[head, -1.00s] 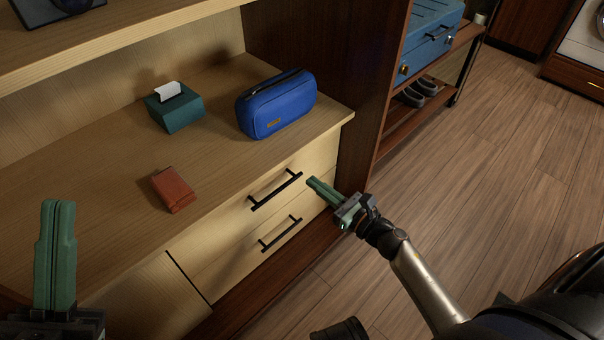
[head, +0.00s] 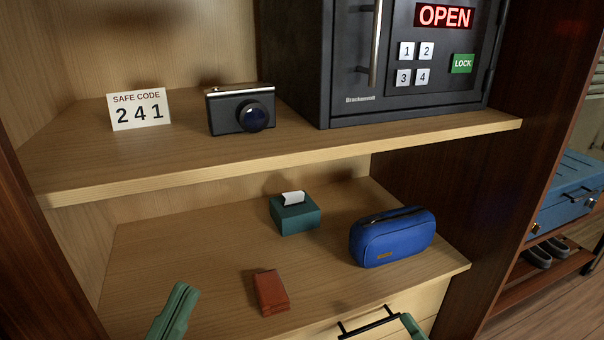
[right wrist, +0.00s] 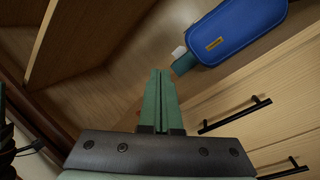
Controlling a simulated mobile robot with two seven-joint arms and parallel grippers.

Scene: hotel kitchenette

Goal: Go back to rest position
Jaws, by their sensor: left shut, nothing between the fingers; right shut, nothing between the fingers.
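My left gripper (head: 174,312) shows at the bottom left of the head view, its green fingers shut and empty, in front of the lower shelf and left of the brown wallet-like item. My right gripper (head: 411,325) shows only as a green fingertip at the bottom edge of the head view, by the drawer handle. In the right wrist view its green fingers (right wrist: 160,92) are shut together with nothing between them, pointing toward the shelf. Neither gripper holds anything.
The lower shelf carries a teal tissue box (head: 296,218), a brown wallet-like item (head: 270,292) and a blue pouch (head: 392,240). The upper shelf holds a code card (head: 139,110), a camera (head: 240,110) and a safe (head: 340,60) reading OPEN. A drawer handle (head: 368,323) sticks out below.

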